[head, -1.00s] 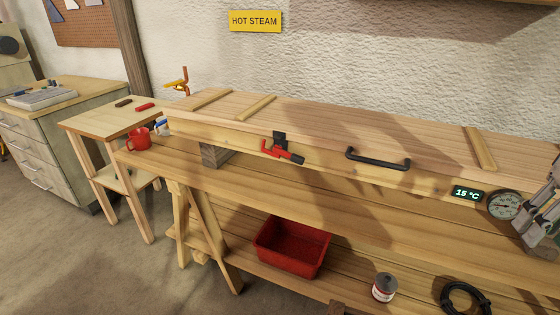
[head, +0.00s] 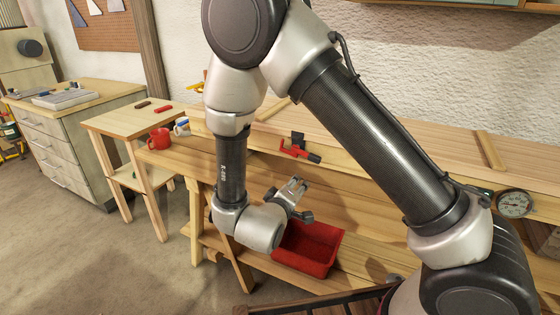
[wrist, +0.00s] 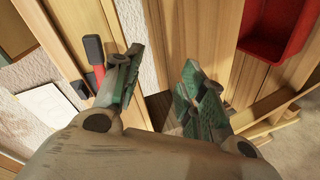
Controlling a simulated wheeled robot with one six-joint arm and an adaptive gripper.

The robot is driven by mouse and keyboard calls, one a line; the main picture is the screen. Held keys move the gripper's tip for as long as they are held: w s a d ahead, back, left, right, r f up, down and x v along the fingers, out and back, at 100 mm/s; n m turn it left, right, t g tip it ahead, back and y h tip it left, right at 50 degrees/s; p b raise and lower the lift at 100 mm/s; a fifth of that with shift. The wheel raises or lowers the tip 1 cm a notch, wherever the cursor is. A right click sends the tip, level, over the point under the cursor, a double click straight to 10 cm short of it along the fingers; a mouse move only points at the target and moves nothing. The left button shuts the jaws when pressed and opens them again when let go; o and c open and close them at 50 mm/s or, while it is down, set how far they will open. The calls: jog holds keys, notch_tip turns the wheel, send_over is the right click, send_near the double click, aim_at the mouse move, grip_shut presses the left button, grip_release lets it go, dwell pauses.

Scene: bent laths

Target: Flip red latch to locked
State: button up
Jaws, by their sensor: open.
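The red latch (head: 295,150) is on the front of the long wooden box (head: 350,158). Its lever lies roughly along the box front, with a dark grip at its right end, and a black bracket (head: 297,138) stands just above it. My gripper (head: 296,187) is open and empty, below and in front of the latch, apart from it. In the wrist view my open fingers (wrist: 162,60) show large, and the latch's red lever (wrist: 99,74) with its dark grip (wrist: 94,48) lies left of them, partly hidden by the left finger.
A red bin (head: 308,247) stands on the lower shelf, below my gripper. A red mug (head: 159,138) is at the bench's left end, beside a small wooden table (head: 130,122). A round gauge (head: 514,203) is at the right. My arm hides the box's middle.

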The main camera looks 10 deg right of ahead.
aim_at(313, 160)
notch_tip(313, 160, up, 7)
jog(key=s+d+n+t+h, duration=0.1)
jog(key=d+n+t+h, duration=0.1)
jog(key=h, duration=0.1)
jog(key=x, duration=0.7)
jog(key=shift+w+d+f, duration=0.25)
jog(key=shift+w+f, duration=0.05)
jog(key=shift+c, duration=0.5)
grip_shut()
